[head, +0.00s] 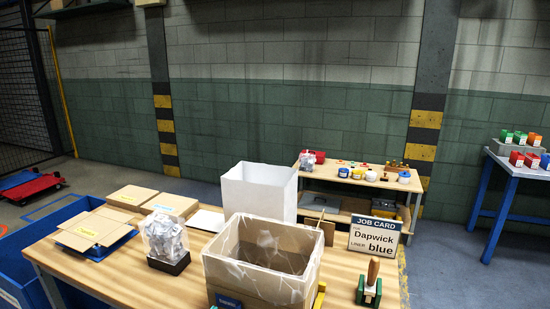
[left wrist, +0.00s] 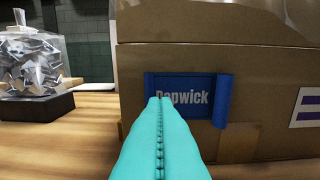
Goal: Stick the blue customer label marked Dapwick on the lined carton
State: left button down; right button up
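The lined carton (head: 258,283) stands open at the front of the table, with a thin translucent liner over its rim; its cardboard side fills much of the left wrist view (left wrist: 250,60). The blue label marked Dapwick (left wrist: 183,84) lies against that side, with its right end curled outward. Its lower middle is hidden behind my fingers. A bit of it shows at the bottom of the head view (head: 229,302). My left gripper (left wrist: 160,101) has its teal fingers shut together, tips at the label; whether they touch it is unclear. My right gripper is not in view.
A job card (head: 375,237) reads Dapwick, liner blue. A clear bag of silvery scrap on a dark base (head: 168,245) stands left of the carton. A white open box (head: 260,188) is behind it, a wooden-handled stamp (head: 370,287) at right, flat cartons (head: 97,230) at left.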

aim_at(229, 305)
pick_arm(q)
jog(key=shift+w, duration=0.1)
dwell(0.6)
jog(key=shift+b+x, duration=0.6)
jog(key=shift+x, duration=0.5)
jog(key=shift+d, duration=0.1)
jog(key=shift+s+d+r, duration=0.1)
jog(key=shift+s+d, duration=0.15)
jog(key=shift+d, duration=0.35)
jog(key=shift+s+d, duration=0.25)
jog(key=shift+d, duration=0.3)
